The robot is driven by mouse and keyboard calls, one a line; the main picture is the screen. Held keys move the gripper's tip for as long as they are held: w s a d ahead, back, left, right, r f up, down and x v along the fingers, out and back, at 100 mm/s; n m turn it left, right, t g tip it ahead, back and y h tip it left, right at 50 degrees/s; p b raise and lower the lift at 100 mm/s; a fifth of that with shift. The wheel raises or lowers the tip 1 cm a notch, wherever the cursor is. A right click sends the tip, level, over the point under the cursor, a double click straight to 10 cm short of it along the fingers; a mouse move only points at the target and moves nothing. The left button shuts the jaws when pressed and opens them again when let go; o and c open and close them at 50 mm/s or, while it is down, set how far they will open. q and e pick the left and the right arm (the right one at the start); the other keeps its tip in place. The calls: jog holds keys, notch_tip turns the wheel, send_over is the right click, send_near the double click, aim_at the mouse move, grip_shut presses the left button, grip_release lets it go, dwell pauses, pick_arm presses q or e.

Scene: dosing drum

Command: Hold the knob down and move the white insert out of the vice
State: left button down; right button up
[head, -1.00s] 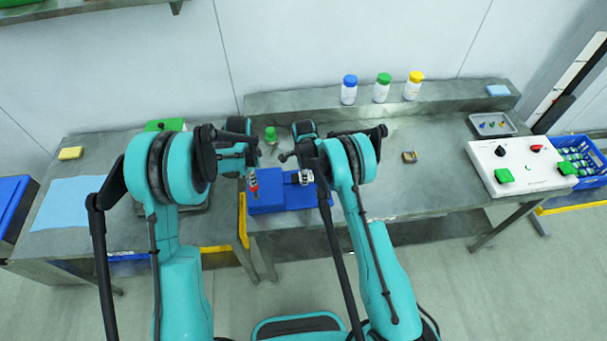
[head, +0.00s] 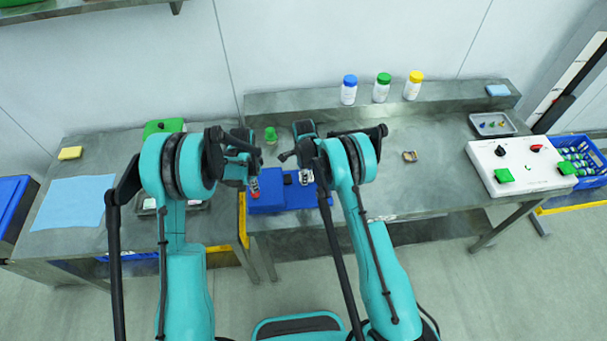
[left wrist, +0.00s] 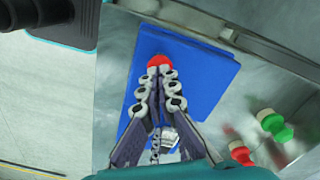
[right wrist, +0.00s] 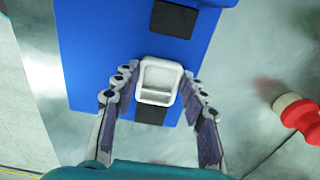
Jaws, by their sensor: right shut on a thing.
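The blue vice (head: 268,202) stands near the front edge of the table, with black pads (right wrist: 173,18) on top. Its red knob (left wrist: 159,60) shows just beyond the tips of my left gripper (left wrist: 160,76), whose fingers are drawn together. The head view shows my left gripper (head: 253,180) low at the vice's left end. How firmly it presses the knob cannot be told. My right gripper (right wrist: 157,80) is shut on the white insert (right wrist: 160,80), a small square frame, over the vice's blue top. Whether the insert is clear of the vice cannot be told.
A green-capped item (head: 270,134) stands behind the vice. Bottles with blue (head: 349,88), green (head: 382,87) and yellow (head: 413,86) caps stand on the back ledge. A white control box (head: 520,165) and a small tray (head: 492,124) are at right. The table between is mostly clear.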

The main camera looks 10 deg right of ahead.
jog(key=shift+r, duration=2.95)
pick_arm(q)
jog(key=shift+r, duration=3.4)
notch_tip(320, 180, up, 5)
jog(key=shift+r, duration=0.1)
